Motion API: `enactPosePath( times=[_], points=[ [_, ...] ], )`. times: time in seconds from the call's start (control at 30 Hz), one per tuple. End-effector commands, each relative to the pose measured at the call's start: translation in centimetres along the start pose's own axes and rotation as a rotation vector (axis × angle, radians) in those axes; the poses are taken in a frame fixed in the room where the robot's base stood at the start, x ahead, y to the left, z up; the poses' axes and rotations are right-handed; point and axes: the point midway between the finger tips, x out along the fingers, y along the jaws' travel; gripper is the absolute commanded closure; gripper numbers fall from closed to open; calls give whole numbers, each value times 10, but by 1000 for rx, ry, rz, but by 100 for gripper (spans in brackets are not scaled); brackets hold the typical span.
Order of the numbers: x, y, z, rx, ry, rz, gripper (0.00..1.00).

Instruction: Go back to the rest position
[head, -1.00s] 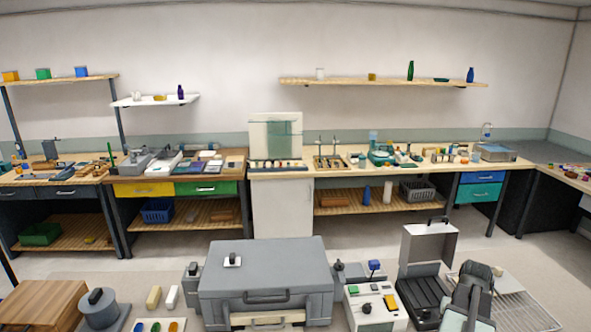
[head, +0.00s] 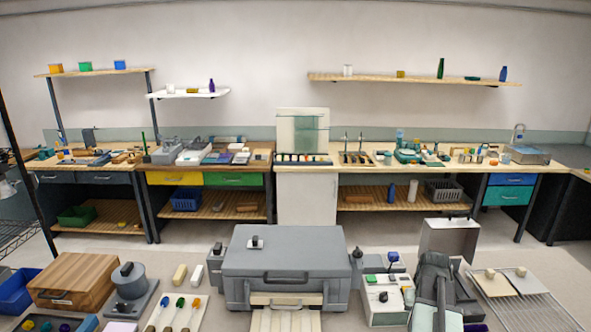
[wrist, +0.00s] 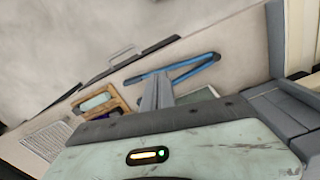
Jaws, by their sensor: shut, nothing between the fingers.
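My gripper (wrist: 157,93) shows in the wrist view as two grey fingers close together, with nothing between them. Its pale green housing with a small lit indicator fills the lower part of that view. Beyond the fingertips lies a blue-handled tool (wrist: 195,66), apart from them as far as I can tell. In the head view my dark arm stands at the lower right, in front of an open grey case (head: 451,238). The fingers cannot be made out in that view.
A large grey case (head: 290,262) stands at the front centre. A white device with buttons (head: 375,310) is close left of my arm, and a slatted rack (head: 530,310) is to the right. A strip of floor (head: 200,250) separates these from the back benches.

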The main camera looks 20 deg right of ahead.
Motion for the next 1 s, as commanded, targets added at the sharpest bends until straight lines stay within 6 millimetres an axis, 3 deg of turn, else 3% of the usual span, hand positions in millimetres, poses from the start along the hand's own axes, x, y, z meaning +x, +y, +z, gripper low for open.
enactPosePath(
  times=[0.17,0.23,0.3,0.4,0.5,0.6,0.67,1.0],
  points=[
    [19,-116,1,-197,0,0,100],
    [28,-176,12,-296,0,0,100],
    [36,-234,30,-391,0,0,100],
    [45,-306,64,-512,0,0,100],
    [52,-356,98,-595,0,0,100],
    [55,-382,123,-630,0,1,100],
    [53,-378,132,-600,0,1,100],
    [52,-377,129,-552,0,0,100]
  ],
)
